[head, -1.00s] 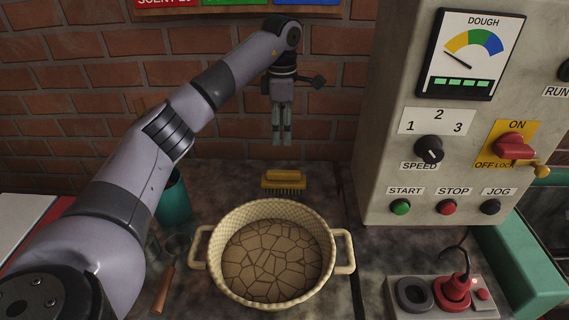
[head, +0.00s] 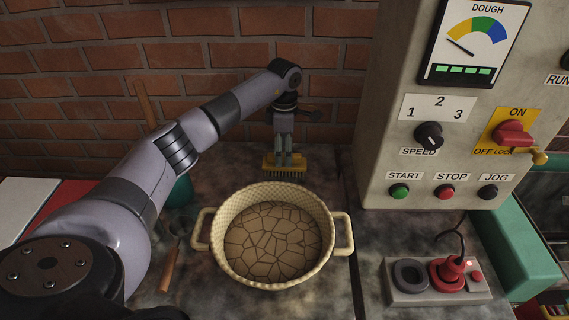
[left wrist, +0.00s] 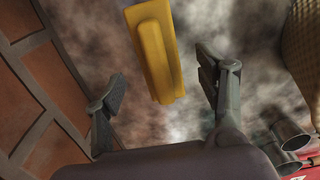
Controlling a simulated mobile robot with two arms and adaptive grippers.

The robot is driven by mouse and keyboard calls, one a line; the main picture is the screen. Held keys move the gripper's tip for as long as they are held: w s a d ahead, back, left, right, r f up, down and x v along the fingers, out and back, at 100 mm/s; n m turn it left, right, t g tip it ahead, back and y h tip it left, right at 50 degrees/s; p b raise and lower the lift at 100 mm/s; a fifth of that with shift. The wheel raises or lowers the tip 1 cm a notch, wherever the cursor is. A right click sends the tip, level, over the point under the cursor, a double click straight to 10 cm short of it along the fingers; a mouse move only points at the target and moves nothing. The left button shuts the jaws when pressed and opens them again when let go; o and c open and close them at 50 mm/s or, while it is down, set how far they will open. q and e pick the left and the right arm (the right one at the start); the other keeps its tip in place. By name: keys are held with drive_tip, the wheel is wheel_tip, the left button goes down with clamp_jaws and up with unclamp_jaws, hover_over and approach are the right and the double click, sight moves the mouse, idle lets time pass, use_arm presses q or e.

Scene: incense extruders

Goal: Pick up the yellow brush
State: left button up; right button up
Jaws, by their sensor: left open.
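The yellow brush (head: 271,166) lies on the dark stone counter behind the basket, bristles down, close to the brick wall. In the left wrist view its yellow back (left wrist: 154,50) runs lengthwise between the two fingers. My left gripper (head: 284,160) points down right at the brush and overlaps it in the head view. Its fingers (left wrist: 160,88) are spread apart, with clear gaps to the brush on both sides, and hold nothing. My right gripper is not in view.
A cream woven basket (head: 214,225) with cracked brown content stands just in front of the brush. A teal cup (head: 180,190) and a wooden-handled tool (head: 168,268) are to its left. The control cabinet (head: 385,130) stands to the right.

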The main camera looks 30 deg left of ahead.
use_arm(q)
wheel_tip(320, 180, down, 4)
drive_tip(key=shift+w+f+p, duration=0.1)
drive_tip(key=shift+p, duration=0.2)
drive_tip(key=shift+c, duration=0.4)
drive_tip(key=c, duration=1.2)
